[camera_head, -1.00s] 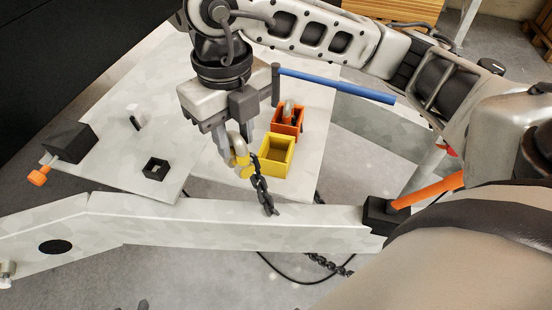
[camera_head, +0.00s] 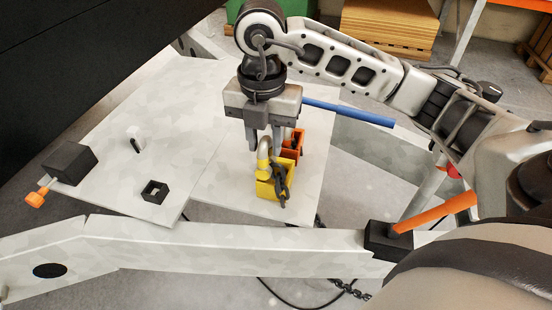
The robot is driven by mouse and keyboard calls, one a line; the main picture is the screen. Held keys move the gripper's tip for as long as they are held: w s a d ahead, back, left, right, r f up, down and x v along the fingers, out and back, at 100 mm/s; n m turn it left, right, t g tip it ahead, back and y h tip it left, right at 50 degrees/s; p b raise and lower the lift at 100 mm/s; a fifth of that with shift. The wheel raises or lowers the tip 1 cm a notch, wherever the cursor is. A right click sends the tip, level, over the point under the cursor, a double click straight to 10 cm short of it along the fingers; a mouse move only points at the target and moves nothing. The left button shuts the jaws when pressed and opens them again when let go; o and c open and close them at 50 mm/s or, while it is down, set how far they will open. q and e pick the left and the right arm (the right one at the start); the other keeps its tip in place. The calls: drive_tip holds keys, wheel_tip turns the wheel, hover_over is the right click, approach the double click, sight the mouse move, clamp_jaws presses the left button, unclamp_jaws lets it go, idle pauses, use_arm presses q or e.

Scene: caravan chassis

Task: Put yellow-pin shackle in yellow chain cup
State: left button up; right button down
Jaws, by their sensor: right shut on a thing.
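The yellow-pin shackle (camera_head: 264,152), a grey bow with a yellow pin, is in the jaws of my right gripper (camera_head: 264,146), which points down and is shut on it. The shackle is at the yellow chain cup (camera_head: 264,189), over its back left part. I cannot tell whether it is inside or just above the rim. A dark chain (camera_head: 281,180) hangs from the shackle across the cup's opening and front right side, hiding part of it. My left gripper is not in view.
An orange cup (camera_head: 299,147) stands right behind the yellow one, partly hidden by my gripper. A blue bar (camera_head: 350,113) lies to the right. A black block (camera_head: 70,163) and a small square black socket (camera_head: 155,190) are on the left plate. A pale beam (camera_head: 220,245) crosses in front.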

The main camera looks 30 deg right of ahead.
drive_tip(key=d+f, duration=0.1)
drive_tip(key=f, duration=0.1)
drive_tip(key=w+d+f, duration=0.1)
drive_tip(key=f, duration=0.2)
drive_tip(key=w+d+f, duration=0.1)
drive_tip(key=f, duration=0.2)
drive_tip(key=shift+d+f+p, duration=0.15)
drive_tip(key=shift+d+p, duration=0.15)
drive_tip(key=shift+d, duration=0.1)
drive_tip(key=shift+f, duration=0.15)
drive_tip(key=shift+f, duration=0.2)
drive_tip(key=c, duration=1.1)
unclamp_jaws()
